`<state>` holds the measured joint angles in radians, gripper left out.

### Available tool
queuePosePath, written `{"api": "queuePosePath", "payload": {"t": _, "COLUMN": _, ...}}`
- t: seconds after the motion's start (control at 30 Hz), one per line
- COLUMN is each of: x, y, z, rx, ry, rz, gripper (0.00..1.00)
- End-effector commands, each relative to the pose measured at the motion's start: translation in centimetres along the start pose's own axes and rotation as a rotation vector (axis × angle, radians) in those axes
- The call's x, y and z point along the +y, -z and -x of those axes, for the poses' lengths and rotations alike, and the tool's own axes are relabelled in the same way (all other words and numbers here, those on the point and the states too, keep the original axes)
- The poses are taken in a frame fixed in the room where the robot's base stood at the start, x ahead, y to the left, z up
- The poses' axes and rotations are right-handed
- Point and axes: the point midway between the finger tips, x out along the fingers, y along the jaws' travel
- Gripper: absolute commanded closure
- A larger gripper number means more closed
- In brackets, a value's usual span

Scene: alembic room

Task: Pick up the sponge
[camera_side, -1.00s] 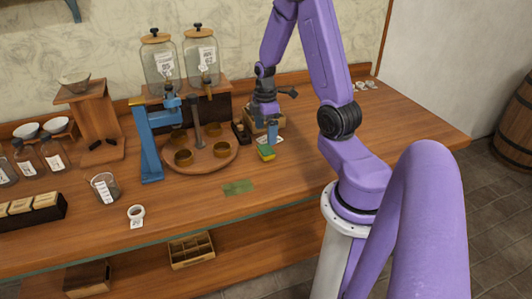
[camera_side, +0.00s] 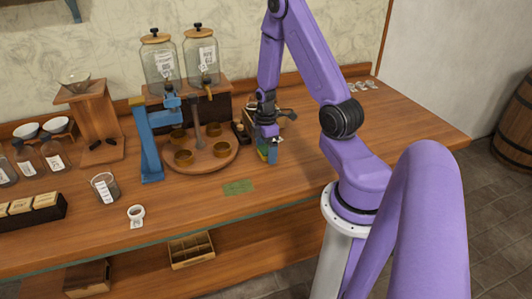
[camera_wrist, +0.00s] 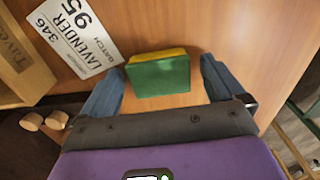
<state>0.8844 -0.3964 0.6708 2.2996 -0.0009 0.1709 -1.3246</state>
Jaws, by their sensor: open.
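The sponge (camera_wrist: 160,76) is a block with a green face and a yellow layer. In the wrist view it lies on the wooden table between the two blue fingers of my gripper (camera_wrist: 163,88), with gaps on both sides. The fingers are open and not visibly touching it. In the side view my gripper (camera_side: 268,152) points down at the sponge (camera_side: 262,149), which is partly hidden by a finger. I cannot tell the exact height of the fingertips over the table.
A white label card (camera_wrist: 75,38) and a wooden box (camera_wrist: 22,66) lie close to the left finger. In the side view a round wooden turntable (camera_side: 218,164) with several cups stands to the left. A green patch (camera_side: 238,187) lies in front, with bare table around it.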

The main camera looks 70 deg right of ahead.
Motion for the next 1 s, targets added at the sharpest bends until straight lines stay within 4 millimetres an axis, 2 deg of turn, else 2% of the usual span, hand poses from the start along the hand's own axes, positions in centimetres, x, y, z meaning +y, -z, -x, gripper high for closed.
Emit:
{"api": "queuePosePath", "payload": {"t": 0.17, "x": 0.0, "y": 0.0, "z": 0.0, "rx": 0.0, "ry": 0.0, "rz": 0.0, "gripper": 0.04}}
{"api": "queuePosePath", "payload": {"t": 0.27, "x": 0.0, "y": 0.0, "z": 0.0, "rx": 0.0, "ry": 0.0, "rz": 0.0, "gripper": 0.34}}
{"api": "queuePosePath", "payload": {"t": 0.3, "x": 0.0, "y": 0.0, "z": 0.0, "rx": 0.0, "ry": 0.0, "rz": 0.0, "gripper": 0.47}}
{"api": "queuePosePath", "payload": {"t": 0.37, "x": 0.0, "y": 0.0, "z": 0.0, "rx": 0.0, "ry": 0.0, "rz": 0.0, "gripper": 0.63}}
{"api": "queuePosePath", "payload": {"t": 0.77, "x": 0.0, "y": 0.0, "z": 0.2, "rx": 0.0, "ry": 0.0, "rz": 0.0, "gripper": 0.64}}
{"api": "queuePosePath", "payload": {"t": 1.0, "x": 0.1, "y": 0.0, "z": 1.8, "rx": 0.001, "ry": -0.003, "rz": 0.0, "gripper": 0.64}}
